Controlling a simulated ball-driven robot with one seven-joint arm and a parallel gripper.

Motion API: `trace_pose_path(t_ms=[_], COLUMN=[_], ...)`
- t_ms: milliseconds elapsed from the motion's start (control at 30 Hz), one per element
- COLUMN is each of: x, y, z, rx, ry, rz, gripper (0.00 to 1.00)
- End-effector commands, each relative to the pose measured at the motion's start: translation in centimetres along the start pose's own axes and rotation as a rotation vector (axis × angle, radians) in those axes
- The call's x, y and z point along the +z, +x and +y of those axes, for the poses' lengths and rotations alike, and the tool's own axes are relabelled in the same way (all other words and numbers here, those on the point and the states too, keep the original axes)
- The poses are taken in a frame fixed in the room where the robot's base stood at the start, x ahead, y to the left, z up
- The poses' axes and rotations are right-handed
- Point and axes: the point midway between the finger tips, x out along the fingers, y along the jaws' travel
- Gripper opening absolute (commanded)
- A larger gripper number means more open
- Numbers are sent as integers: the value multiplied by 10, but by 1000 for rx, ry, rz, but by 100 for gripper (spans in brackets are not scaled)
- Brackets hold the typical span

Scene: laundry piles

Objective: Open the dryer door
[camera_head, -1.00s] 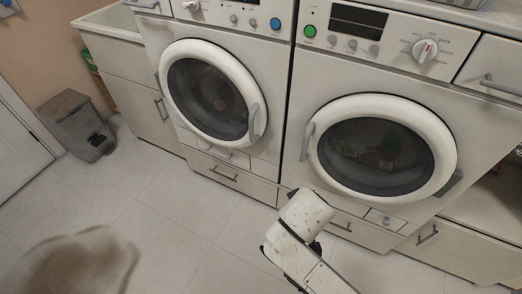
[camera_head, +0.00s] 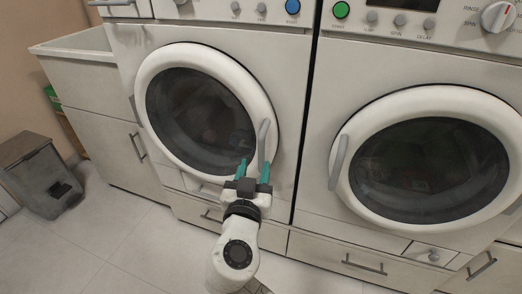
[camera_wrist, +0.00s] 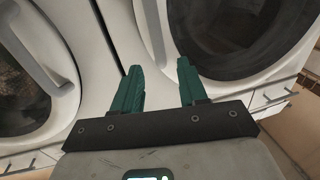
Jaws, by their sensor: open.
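Two front-loading machines stand side by side. The left one, with a blue button (camera_head: 293,6), seems to be the dryer, since the right panel reads RINSE and SPIN. The dryer door (camera_head: 160,60) is shut, with a grey handle (camera_head: 263,146) on its right side. My gripper (camera_head: 254,163) is open and empty, its teal fingers near the handle's lower end. In the wrist view, which looks upside down, the handle (camera_wrist: 155,28) shows beyond and between the fingertips of my gripper (camera_wrist: 159,66). I cannot tell whether they touch.
The washer door (camera_head: 350,195) on the right is shut, its handle (camera_head: 339,158) facing the dryer. Drawers (camera_head: 345,258) run below both machines. A sink cabinet (camera_head: 95,120) and a grey bin (camera_head: 38,175) stand at left. The floor in front at left is clear.

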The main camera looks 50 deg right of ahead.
Motion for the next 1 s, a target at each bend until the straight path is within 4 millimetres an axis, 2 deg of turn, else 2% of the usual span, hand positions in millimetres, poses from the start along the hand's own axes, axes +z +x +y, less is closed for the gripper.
trace_pose_path(t_ms=[300,500,700,933,1000], x=[0,0,0,0,0], y=[59,83,92,92,92], z=[1,1,1,1,1], rx=[5,3,2,2,2], ry=[1,-1,-1,-1,-1], rz=[-1,-2,-2,-2,-2], gripper=[42,42,42,42,36])
